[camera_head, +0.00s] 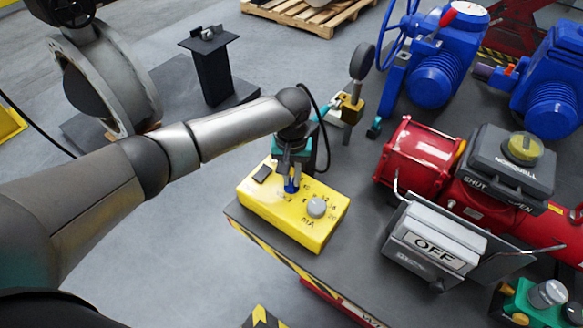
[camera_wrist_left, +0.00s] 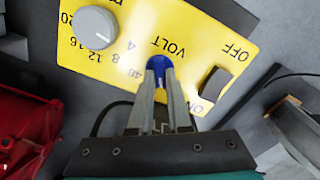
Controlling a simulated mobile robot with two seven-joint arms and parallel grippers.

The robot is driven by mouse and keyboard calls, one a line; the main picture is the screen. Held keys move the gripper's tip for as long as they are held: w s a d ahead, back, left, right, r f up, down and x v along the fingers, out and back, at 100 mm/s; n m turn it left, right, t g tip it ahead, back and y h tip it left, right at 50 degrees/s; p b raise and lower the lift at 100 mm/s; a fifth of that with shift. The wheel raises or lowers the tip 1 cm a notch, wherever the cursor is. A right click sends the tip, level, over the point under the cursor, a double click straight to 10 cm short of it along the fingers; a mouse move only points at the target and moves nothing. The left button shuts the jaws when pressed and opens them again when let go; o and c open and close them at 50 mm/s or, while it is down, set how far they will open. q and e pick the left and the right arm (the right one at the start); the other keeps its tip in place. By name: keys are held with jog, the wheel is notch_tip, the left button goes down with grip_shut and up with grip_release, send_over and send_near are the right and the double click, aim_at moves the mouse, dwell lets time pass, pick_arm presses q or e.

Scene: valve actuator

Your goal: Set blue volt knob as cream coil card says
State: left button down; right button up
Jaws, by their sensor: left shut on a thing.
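A yellow box (camera_head: 282,223) lies on the grey table, with printed scales on its top. The blue VOLT knob (camera_wrist_left: 159,65) sits on this face, between the grey knob and the dark switch. My left gripper (camera_head: 291,181) comes down on it from above. In the left wrist view the fingers (camera_wrist_left: 160,85) are shut on the blue knob and hide part of it. I cannot tell the knob's exact setting. No cream coil card can be made out. My right gripper is not in view.
The box also carries a grey knob (camera_head: 317,207) and a dark ON/OFF switch (camera_wrist_left: 213,84). A brass-coloured fitting (camera_head: 350,107) stands behind. The table's striped front edge is close.

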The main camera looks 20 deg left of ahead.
pick_arm(q)
jog(key=shift+r+m+p, duration=0.1)
jog(key=shift+m+p, duration=1.1)
jog(key=shift+p, duration=0.1)
jog(key=m+p, duration=0.1)
jog(key=m, duration=0.1)
jog(key=shift+d+m, duration=0.1)
jog(key=shift+m, duration=0.3)
jog(key=m+p, duration=0.1)
jog(key=m, duration=0.1)
jog(key=shift+m, duration=0.4)
jog(key=m+p, duration=0.1)
jog(key=m, duration=0.2)
jog(key=shift+d+m, duration=0.15)
jog(key=shift+m, duration=0.15)
jog(key=shift+s+m+p, duration=0.1)
jog(key=shift+m+p, duration=0.25)
jog(key=shift+m, duration=1.85)
jog(key=c, duration=0.9)
grip_release()
jog(key=shift+o, duration=0.2)
